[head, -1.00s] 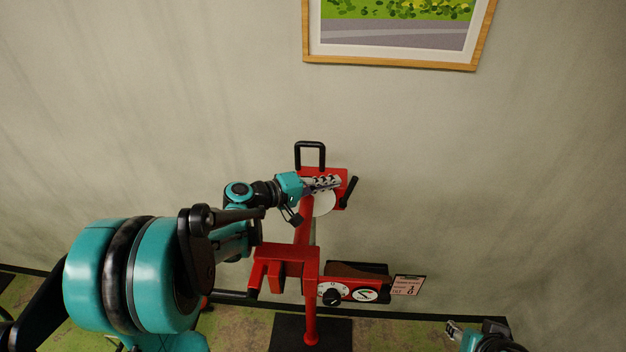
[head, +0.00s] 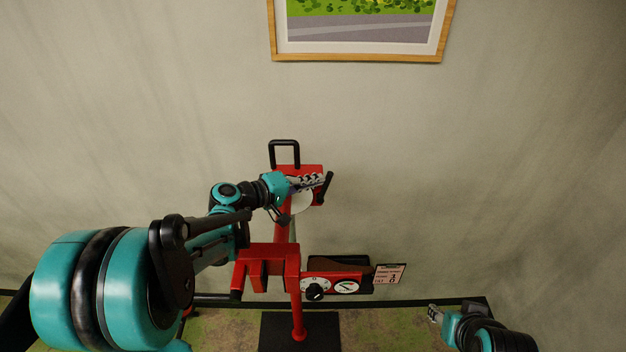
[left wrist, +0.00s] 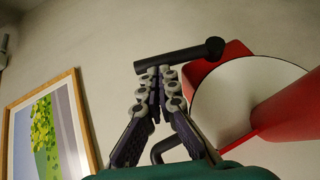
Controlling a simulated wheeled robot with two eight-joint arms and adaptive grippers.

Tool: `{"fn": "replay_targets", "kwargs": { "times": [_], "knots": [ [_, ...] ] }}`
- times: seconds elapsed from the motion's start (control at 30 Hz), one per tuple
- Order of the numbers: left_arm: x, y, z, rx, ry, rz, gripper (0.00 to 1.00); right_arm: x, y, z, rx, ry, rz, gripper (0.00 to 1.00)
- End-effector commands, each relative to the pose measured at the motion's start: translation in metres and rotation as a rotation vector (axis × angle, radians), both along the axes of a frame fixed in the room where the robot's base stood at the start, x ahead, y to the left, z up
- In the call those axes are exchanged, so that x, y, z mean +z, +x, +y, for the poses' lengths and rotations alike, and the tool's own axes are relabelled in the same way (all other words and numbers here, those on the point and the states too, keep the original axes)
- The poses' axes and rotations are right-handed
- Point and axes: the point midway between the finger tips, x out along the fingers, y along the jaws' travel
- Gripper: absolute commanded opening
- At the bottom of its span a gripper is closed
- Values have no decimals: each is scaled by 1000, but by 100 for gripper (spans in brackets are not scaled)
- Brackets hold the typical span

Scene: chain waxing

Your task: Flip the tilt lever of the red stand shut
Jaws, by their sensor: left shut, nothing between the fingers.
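The red stand (head: 284,225) rises in front of the wall, with a black loop handle (head: 284,152) on top of its red head. The tilt lever (head: 325,187), a short black bar, is on the head's right side and slants up to the right. My left gripper (head: 323,180) reaches across the head from the left, and its tips are at the lever. In the left wrist view its closed fingertips (left wrist: 164,71) meet just under the black lever bar (left wrist: 178,58); I cannot tell whether they touch. My right gripper (head: 434,314) is at the lower right, away from the stand; its finger gap is unclear.
A red box with a dial and a gauge (head: 346,287) sits low on the stand beside a small sign (head: 389,273). A round white plate (left wrist: 235,95) is behind my left fingers. A framed picture (head: 359,52) hangs above. The wall to the right is clear.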

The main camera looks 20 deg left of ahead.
Motion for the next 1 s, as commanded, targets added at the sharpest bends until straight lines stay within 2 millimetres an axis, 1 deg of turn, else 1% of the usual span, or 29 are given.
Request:
{"fn": "replay_targets", "kwargs": {
  "times": [0.37, 0.57, 0.77, 1.0],
  "knots": [
    [2, 1, -6, -1, 62, 18, 0, 7, 0, 0, 0, 0, 0, 40],
    [4, 3, -12, -3, 131, 37, 0, 14, 0, 0, 0, 0, 0, 40],
    [5, 6, -25, -6, 267, 75, 0, 27, 0, 0, 0, 0, 0, 40],
    [1, 11, -43, -5, 484, 136, 0, 37, 0, 0, 0, 0, 0, 40]
  ]
}}
